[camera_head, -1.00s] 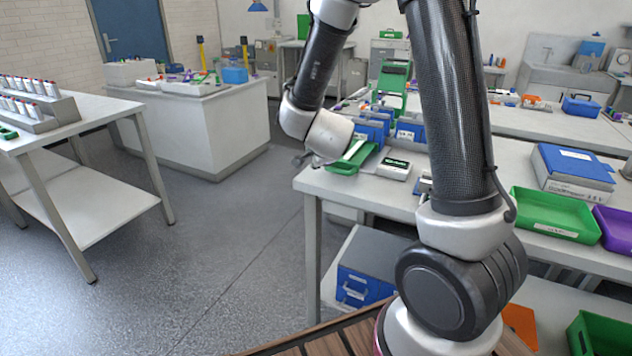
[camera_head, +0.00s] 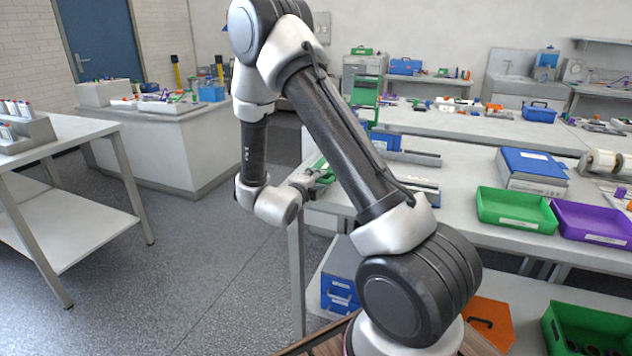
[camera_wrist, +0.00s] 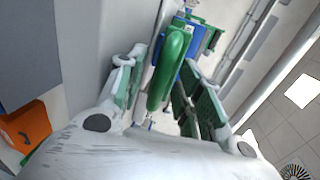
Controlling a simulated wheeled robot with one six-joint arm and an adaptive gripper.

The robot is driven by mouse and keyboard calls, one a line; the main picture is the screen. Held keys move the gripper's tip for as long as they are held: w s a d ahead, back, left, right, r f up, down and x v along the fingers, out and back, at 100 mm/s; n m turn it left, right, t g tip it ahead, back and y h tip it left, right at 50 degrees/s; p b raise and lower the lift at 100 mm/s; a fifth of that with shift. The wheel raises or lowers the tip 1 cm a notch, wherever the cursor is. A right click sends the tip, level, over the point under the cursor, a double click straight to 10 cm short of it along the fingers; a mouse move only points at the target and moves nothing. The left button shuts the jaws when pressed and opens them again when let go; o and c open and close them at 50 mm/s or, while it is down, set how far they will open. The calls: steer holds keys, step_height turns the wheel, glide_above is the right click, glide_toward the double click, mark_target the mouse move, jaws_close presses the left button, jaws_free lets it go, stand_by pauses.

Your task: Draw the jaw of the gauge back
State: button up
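In the wrist view a rounded green part (camera_wrist: 171,62) lies lengthwise between the fingers of my gripper (camera_wrist: 168,100), with a thin pale strip beside it. I cannot tell for sure whether this is the jaw of the gauge. The fingers, with green inner faces, stand apart on either side of it; firm contact does not show. In the head view my gripper (camera_head: 306,180) is at the bench's left end, beside a green item (camera_head: 322,170) that my arm partly hides. The gauge is not clearly made out there.
The bench (camera_head: 470,170) carries a blue-topped box (camera_head: 533,167), a green tray (camera_head: 515,207) and a purple tray (camera_head: 595,222). Blue holders (camera_head: 385,141) stand behind my arm. A blue case (camera_head: 340,290) sits on the shelf below. Open floor (camera_head: 190,260) lies left of the bench.

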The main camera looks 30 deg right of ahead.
steer(key=shift+w+d, duration=0.2)
steer(key=shift+d, duration=0.15)
jaws_close()
steer(key=shift+s+a+f, duration=0.1)
steer(key=shift+s+a, duration=0.35)
steer(key=shift+a, duration=0.15)
steer(key=shift+s+a, duration=0.4)
steer(key=shift+a, duration=0.2)
steer(key=shift+s+a, duration=0.1)
steer(key=shift+s, duration=0.1)
jaws_free()
steer(key=shift+a, duration=0.1)
steer(key=v, duration=1.2)
